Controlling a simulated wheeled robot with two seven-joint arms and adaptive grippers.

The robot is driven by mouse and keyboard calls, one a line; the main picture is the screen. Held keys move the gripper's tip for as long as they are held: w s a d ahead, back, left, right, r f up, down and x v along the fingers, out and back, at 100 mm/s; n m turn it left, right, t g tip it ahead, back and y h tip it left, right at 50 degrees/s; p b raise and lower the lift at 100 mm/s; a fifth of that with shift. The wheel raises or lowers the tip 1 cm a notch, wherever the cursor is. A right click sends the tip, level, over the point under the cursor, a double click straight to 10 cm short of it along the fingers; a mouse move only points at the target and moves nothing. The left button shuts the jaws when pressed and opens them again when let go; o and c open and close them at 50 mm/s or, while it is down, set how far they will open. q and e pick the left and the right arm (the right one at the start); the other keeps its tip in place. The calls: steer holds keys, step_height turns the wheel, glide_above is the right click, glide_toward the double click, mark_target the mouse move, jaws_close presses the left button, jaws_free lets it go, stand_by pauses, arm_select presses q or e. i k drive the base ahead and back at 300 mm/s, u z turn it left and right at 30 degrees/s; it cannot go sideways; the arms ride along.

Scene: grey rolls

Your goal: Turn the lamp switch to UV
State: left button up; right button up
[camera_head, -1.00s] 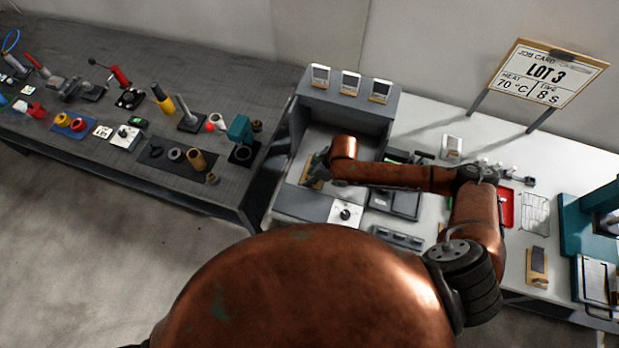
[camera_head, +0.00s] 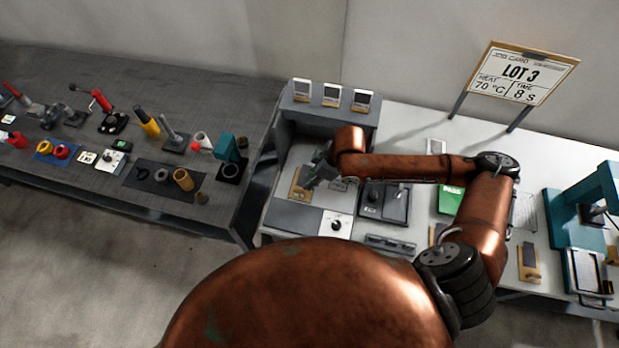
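The switch is likely the dark round knob (camera_head: 336,225) on a white plate at the front of the grey booth (camera_head: 290,216). Its markings are too small to read, so I cannot tell its setting. My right gripper (camera_head: 316,178) is inside the booth, behind and slightly left of the knob, and apart from it. It is beside a small wooden-backed piece (camera_head: 298,186) on the booth floor. The fingers are small and partly hidden by my own wrist, so their opening is unclear. My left gripper is not in view.
Three framed cards (camera_head: 331,94) stand on the booth's top. Right of the booth are a dark box (camera_head: 384,203), a green PASS sign (camera_head: 451,199) and a teal press (camera_head: 571,214). The grey bench (camera_head: 80,68) at left holds several tools. My copper arm hides part of the white table.

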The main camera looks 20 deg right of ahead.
mark_target(335, 226)
steer(key=k, duration=2)
